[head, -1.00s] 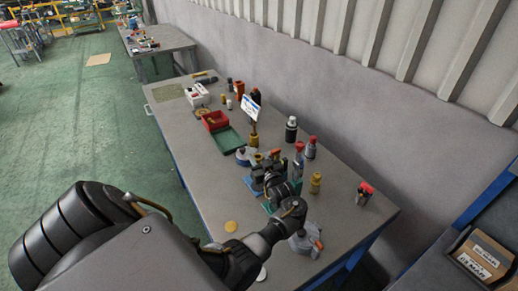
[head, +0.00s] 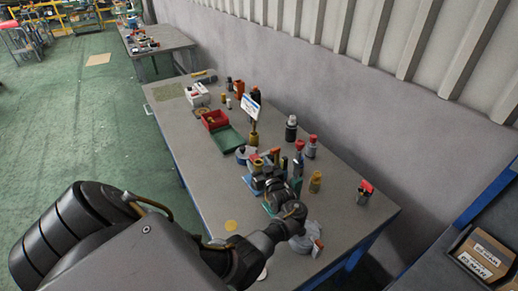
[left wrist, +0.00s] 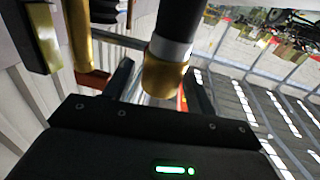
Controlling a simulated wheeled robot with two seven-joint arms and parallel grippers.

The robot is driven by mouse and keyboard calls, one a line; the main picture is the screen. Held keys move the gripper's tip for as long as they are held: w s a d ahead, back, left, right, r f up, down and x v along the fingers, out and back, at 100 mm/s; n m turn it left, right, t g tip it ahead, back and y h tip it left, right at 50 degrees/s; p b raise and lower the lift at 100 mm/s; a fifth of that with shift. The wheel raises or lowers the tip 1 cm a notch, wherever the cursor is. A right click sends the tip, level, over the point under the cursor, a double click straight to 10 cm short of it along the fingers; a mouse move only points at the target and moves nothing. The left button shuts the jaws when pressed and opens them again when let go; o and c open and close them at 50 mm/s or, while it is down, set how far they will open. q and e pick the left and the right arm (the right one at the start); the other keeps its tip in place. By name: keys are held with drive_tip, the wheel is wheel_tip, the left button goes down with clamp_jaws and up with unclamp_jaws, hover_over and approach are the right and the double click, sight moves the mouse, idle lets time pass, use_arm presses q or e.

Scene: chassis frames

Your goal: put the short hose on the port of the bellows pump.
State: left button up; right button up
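My left gripper (head: 262,170) is low over the middle of the table, among small upright parts. In the left wrist view its two dark fingers (left wrist: 160,92) stand apart. A dark tube-like part (left wrist: 172,48) with a pale band and a brass-coloured end lies between them in the picture. A gap shows on its left side; I cannot tell its depth, or whether it is the short hose. A grey part (head: 300,243) lies beside my left wrist. I cannot pick out the bellows pump or its port with certainty. My right gripper is not in view.
A red bin (head: 214,120) and green tray (head: 229,140) lie farther back on the table (head: 190,150). A sign (head: 250,105), a dark bottle (head: 291,128), red-capped bottles (head: 312,147) and a brass-coloured part (head: 315,182) stand close to the gripper. The table's left side is mostly clear.

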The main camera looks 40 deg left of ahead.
use_arm(q)
drive_tip(key=shift+r, duration=0.2)
drive_tip(key=shift+s+d+f, duration=0.1)
drive_tip(key=shift+d, duration=0.15)
drive_tip(key=b+v, duration=0.2)
drive_tip(key=v, duration=0.5)
idle(0.3)
